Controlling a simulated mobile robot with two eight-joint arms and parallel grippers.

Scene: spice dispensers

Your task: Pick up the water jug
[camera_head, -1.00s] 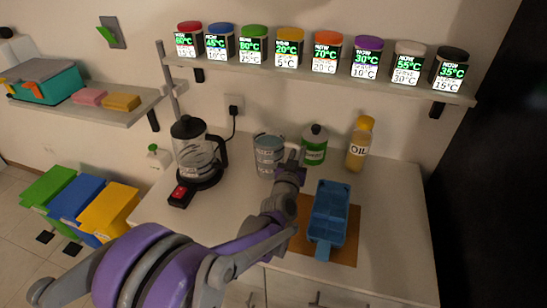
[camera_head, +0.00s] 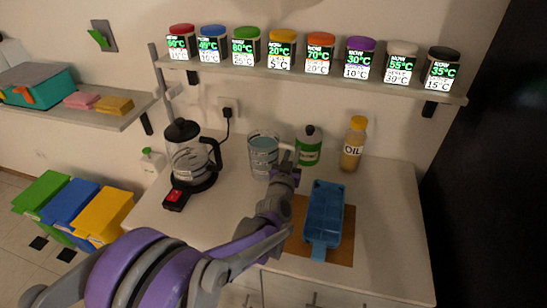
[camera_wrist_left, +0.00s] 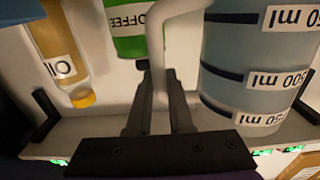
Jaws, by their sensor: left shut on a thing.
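The water jug (camera_head: 262,158) is a clear measuring jug with bluish contents and ml marks, upright at the back of the counter. My left gripper (camera_head: 291,158) is at its right side, on the handle. In the left wrist view the jug (camera_wrist_left: 250,60) fills the upper right, and its white handle (camera_wrist_left: 160,40) runs down between the fingers of my left gripper (camera_wrist_left: 160,95), which are shut on it. Whether the jug's base touches the counter is not clear. My right gripper is not in view.
A kettle (camera_head: 188,160) stands left of the jug. A green coffee jar (camera_head: 308,150) and an oil bottle (camera_head: 354,145) stand to its right. A blue compartment tray (camera_head: 324,215) sits on a brown board in front. A spice shelf (camera_head: 310,75) runs above. The right counter is clear.

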